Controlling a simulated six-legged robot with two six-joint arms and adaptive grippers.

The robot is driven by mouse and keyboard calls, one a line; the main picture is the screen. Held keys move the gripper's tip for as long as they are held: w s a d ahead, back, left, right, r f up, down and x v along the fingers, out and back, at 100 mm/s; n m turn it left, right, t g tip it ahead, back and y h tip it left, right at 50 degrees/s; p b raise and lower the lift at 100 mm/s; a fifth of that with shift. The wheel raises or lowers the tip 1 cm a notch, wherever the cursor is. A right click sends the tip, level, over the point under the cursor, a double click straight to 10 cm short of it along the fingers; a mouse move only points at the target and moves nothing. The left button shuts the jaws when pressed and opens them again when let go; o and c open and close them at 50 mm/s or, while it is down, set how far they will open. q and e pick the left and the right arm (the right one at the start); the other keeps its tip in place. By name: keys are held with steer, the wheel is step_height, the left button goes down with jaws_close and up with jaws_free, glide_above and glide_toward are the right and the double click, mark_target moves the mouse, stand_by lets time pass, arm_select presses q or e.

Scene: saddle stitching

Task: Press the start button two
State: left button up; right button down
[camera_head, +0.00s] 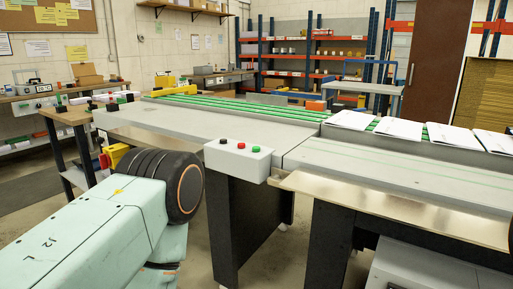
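A light grey control box (236,163) is fixed to the near side of the long grey machine (190,125). On its top are a black button (222,141), a red button (241,146) and a green button (256,149). No label tells which one is start button two. A mint-green arm link of mine with a dark ribbed joint comes in at the lower left; the joint ends just left of the box, with a gap in the picture. Neither of my grippers shows in this view, and nothing is seen touching the buttons.
White paper stacks (398,128) lie on the machine at right. A pale board (420,212) juts out along its near side. A yellow and red part (112,157) shows behind my arm. A wooden-topped table (72,113) stands at left. Blue and orange shelves (315,57) stand at the back.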

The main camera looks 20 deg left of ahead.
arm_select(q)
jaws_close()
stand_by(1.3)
